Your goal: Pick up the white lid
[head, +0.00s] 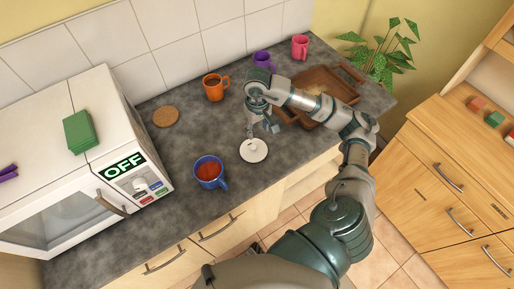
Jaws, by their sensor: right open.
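The white lid (254,151) is a small round disc with a knob, lying flat on the dark grey counter (190,140) near its front edge. My right gripper (263,129) is open and points down just above and behind the lid. It looks empty, and I cannot tell whether a fingertip touches the lid. My left gripper is not in view.
A blue mug (209,172) with reddish contents stands left of the lid. An orange mug (215,87), a purple mug (263,60), a pink mug (299,47) and a cork coaster (166,116) are further back. A brown tray (345,91) lies right. A microwave (60,190) stands left.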

